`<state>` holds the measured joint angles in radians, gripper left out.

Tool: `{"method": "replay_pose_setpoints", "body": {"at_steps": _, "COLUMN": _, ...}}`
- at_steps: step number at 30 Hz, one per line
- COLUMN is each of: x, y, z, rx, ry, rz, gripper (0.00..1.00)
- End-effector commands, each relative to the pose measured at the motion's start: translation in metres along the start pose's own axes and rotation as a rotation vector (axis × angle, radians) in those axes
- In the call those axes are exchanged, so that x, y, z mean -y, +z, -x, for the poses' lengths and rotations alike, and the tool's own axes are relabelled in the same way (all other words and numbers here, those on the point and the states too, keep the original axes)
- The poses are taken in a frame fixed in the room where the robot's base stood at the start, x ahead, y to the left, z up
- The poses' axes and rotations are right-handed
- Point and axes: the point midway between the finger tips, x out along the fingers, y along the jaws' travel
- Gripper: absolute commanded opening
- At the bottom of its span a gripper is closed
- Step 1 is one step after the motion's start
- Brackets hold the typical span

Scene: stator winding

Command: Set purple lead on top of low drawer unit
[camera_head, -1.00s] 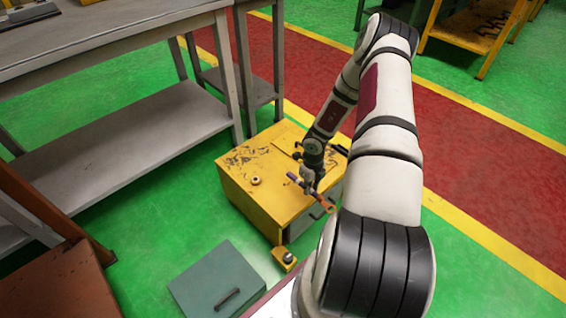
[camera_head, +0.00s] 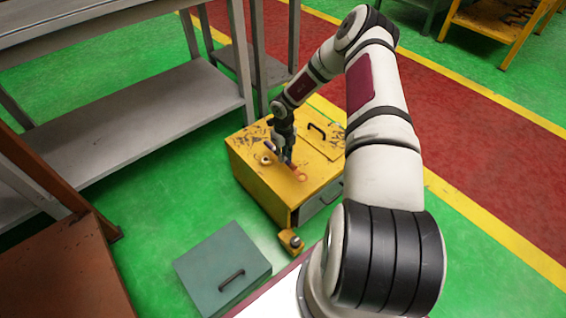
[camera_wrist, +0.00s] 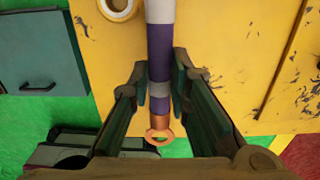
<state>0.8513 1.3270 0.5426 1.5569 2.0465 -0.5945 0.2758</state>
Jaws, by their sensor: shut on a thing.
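The purple lead (camera_wrist: 160,50) has grey bands and a copper ring end. My gripper (camera_wrist: 159,92) is shut on it near the copper end, and the lead points away from me in the wrist view. In the head view my gripper (camera_head: 284,160) is over the top of the low yellow drawer unit (camera_head: 262,185), with the lead (camera_head: 292,166) showing beside it. The wrist view shows the yellow top (camera_wrist: 225,50) behind the lead. I cannot tell whether the lead touches it.
A small ring-shaped part (camera_head: 266,160) lies on the unit's top, left of my gripper. A grey-green case (camera_head: 222,268) and a small yellow device (camera_head: 290,241) are on the floor in front. A grey workbench (camera_head: 120,125) stands at left.

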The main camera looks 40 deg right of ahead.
Motion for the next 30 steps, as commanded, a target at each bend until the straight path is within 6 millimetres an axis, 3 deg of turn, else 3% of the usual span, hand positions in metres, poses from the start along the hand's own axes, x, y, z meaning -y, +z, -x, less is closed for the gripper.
{"method": "replay_pose_setpoints", "body": {"at_steps": 6, "x": -0.002, "y": 0.002, "z": -0.035, "rx": 0.0, "ry": 0.001, "rz": 0.001, "gripper": 0.0}}
{"method": "replay_pose_setpoints", "body": {"at_steps": 19, "x": -0.001, "y": 0.002, "z": -0.039, "rx": 0.001, "ry": 0.0, "rz": 0.0, "gripper": 0.0}}
{"method": "replay_pose_setpoints", "body": {"at_steps": 20, "x": -0.001, "y": 0.002, "z": -0.039, "rx": 0.0, "ry": 0.0, "rz": 0.0, "gripper": 0.24}}
{"method": "replay_pose_setpoints", "body": {"at_steps": 22, "x": -0.001, "y": 0.001, "z": -0.038, "rx": 0.0, "ry": 0.0, "rz": 0.0, "gripper": 0.37}}
{"method": "replay_pose_setpoints", "body": {"at_steps": 30, "x": -0.001, "y": 0.001, "z": -0.038, "rx": 0.0, "ry": 0.0, "rz": 0.0, "gripper": 0.37}}
